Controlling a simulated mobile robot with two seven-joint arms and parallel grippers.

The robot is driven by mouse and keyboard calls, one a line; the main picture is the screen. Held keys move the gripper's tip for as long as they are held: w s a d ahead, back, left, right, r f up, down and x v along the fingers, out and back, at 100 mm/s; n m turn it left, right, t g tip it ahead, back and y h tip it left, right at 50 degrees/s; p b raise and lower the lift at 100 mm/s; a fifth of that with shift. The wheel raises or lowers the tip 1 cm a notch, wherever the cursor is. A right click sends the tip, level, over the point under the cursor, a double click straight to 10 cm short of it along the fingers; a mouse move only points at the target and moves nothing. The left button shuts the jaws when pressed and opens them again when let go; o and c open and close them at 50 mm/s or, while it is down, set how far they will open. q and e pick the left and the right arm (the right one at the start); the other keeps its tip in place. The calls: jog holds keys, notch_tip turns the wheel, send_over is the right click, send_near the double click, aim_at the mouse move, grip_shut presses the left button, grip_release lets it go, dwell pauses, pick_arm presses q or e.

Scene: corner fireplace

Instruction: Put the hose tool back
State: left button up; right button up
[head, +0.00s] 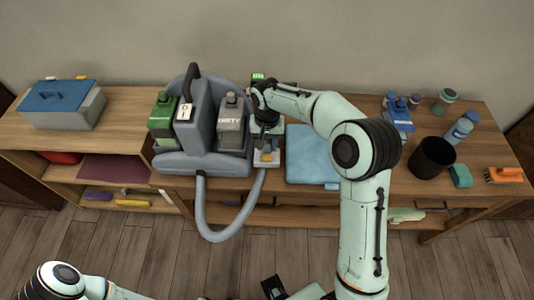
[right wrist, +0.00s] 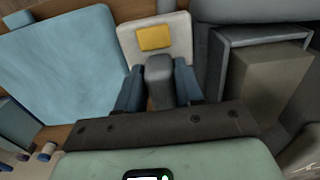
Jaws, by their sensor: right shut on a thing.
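The hose tool (head: 266,157) has a pale, flat head with a yellow patch and a grey handle. It is just right of the grey cleaning machine (head: 194,160), at the front of the table. The grey hose (head: 216,234) loops from the machine's base down past the table edge and up to the tool. My right gripper (head: 268,140) is shut on the tool's handle. In the right wrist view the blue fingers (right wrist: 158,88) clasp the handle, with the tool head (right wrist: 182,28) beyond. Whether the tool touches a holder is hidden.
A folded blue cloth (head: 308,157) lies right of the tool. Farther right are a black cup (head: 432,157), bottles (head: 460,129) and an orange brush (head: 504,175). A grey box with a blue lid (head: 62,100) stands at left. Bare wood shows between the box and machine.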

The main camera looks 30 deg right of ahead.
aim_at(267, 153)
notch_tip(267, 153, down, 6)
jog(key=shift+r, duration=0.15)
dwell(0.3)
jog(key=o, duration=1)
notch_tip(267, 153, up, 12)
jog(key=shift+p, duration=0.4)
